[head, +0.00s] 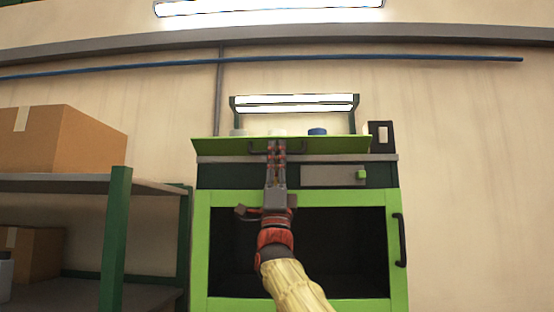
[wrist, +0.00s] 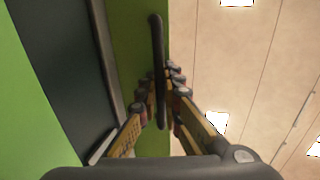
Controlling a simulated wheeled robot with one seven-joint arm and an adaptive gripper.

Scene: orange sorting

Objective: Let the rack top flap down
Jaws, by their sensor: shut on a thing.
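The rack top flap (head: 215,146) is a bright green panel across the top front of the green rack (head: 200,250). It shows as a thin, wide strip, and its exact tilt is hard to tell. A dark bar handle (head: 257,148) is fixed on the flap, and it also shows in the wrist view (wrist: 156,40). My gripper (head: 276,148) reaches up from below, in front of the rack, and is shut on the handle. In the wrist view my gripper (wrist: 160,98) has its fingers on both sides of the bar. The fingers hide part of the handle.
The rack has a dark opening (head: 330,250) with a black handle (head: 400,240) at its right. A small green knob (head: 361,175) sits below the flap. A blue item (head: 317,131) stands behind the flap. Shelves with cardboard boxes (head: 60,140) stand at the left.

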